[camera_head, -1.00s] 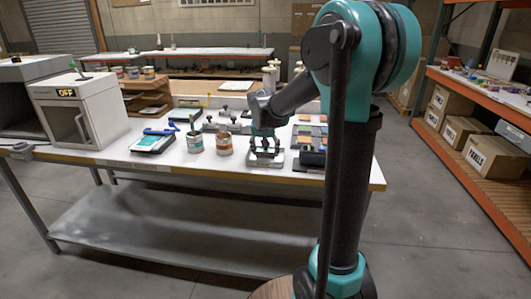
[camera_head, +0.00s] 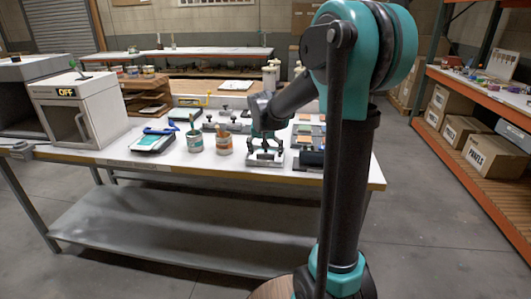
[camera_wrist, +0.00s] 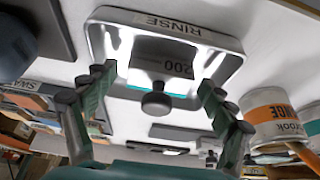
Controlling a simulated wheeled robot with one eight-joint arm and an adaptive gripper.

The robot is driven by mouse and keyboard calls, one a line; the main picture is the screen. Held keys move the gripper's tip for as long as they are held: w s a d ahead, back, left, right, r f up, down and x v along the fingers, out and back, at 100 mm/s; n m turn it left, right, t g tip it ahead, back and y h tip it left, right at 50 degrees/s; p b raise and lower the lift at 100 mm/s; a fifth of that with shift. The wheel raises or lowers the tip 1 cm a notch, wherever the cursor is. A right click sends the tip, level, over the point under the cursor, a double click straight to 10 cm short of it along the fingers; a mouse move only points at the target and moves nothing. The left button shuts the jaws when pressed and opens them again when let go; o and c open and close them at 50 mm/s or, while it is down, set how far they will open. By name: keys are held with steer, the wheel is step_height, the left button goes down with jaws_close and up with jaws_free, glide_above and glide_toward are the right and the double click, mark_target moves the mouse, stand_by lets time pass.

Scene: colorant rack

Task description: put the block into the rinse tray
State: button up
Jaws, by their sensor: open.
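The rinse tray (camera_wrist: 97,38) is a shallow metal tray with a RINSE label, in the upper middle of the wrist view. It also shows under my gripper in the head view (camera_head: 265,164). The grey block (camera_wrist: 160,55), marked 200 and with a dark round knob, appears to lie within the tray's rim. My gripper (camera_wrist: 160,95) is open, with one finger on each side of the knob and clear space between fingers and knob. In the head view my gripper (camera_head: 265,147) is low over the tray, and the block is too small to make out there.
An orange-labelled can (camera_wrist: 272,115) stands close to the tray; in the head view it (camera_head: 225,144) is left of my gripper beside another can (camera_head: 194,142). Colour panels (camera_head: 305,140) lie to the right. A white cabinet (camera_head: 80,115) stands at the table's left.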

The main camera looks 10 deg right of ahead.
steer(key=v, duration=1.2)
steer(key=s+d+f+n, duration=0.1)
steer(key=s+d+f, duration=0.2)
steer(key=s+f, duration=0.8)
steer(key=s+d+f+n+y, duration=0.1)
steer(key=s+d+f+n, duration=0.1)
steer(key=s+f, duration=0.9)
steer(key=s, duration=0.3)
steer(key=shift+d+n, duration=0.3)
steer(key=shift+d, duration=0.05)
steer(key=shift+s+f, duration=0.1)
